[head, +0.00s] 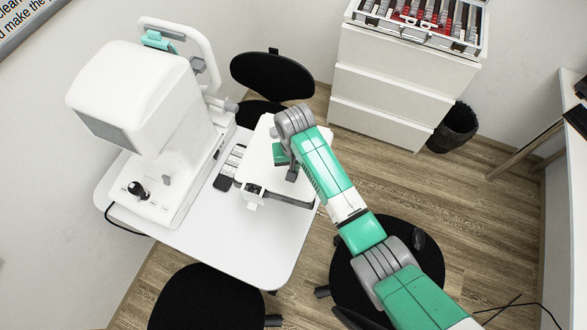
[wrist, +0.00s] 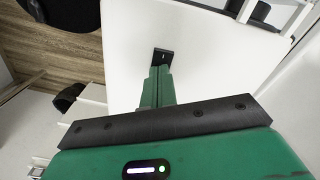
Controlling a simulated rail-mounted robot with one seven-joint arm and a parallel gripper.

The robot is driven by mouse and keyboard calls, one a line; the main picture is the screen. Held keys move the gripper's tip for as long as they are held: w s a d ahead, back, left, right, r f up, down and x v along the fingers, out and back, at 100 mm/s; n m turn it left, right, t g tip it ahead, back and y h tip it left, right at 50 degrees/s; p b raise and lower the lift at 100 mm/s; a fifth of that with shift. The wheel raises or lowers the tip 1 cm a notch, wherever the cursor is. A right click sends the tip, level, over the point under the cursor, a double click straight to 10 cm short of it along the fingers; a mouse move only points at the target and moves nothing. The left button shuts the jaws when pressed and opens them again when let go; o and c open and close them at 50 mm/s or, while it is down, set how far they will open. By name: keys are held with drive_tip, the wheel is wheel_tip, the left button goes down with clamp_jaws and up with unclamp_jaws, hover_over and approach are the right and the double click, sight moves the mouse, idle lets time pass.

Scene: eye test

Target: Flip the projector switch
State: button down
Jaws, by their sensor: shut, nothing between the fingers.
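The projector appears to be the white box (head: 262,137) on the table in the head view, under the end of my arm. Its broad white face (wrist: 215,60) fills much of the wrist view. A small black switch (wrist: 163,54) is set in that face. My gripper (wrist: 160,70) is shut and empty, its green fingers pressed together. The fingertips overlap the switch's lower edge in the wrist view; I cannot tell whether they touch it. In the head view, my arm and gripper hide the switch.
A large white eye-test machine (head: 150,100) stands on the white table (head: 240,245), left of the projector. Black stools stand around the table, one (head: 345,270) below my arm. A white drawer cabinet (head: 395,85) with a lens case (head: 425,22) stands at the back, beside a black bin (head: 455,128).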

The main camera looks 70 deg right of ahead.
wheel_tip(320, 180, up, 7)
drive_tip(key=p, duration=0.7)
idle(0.4)
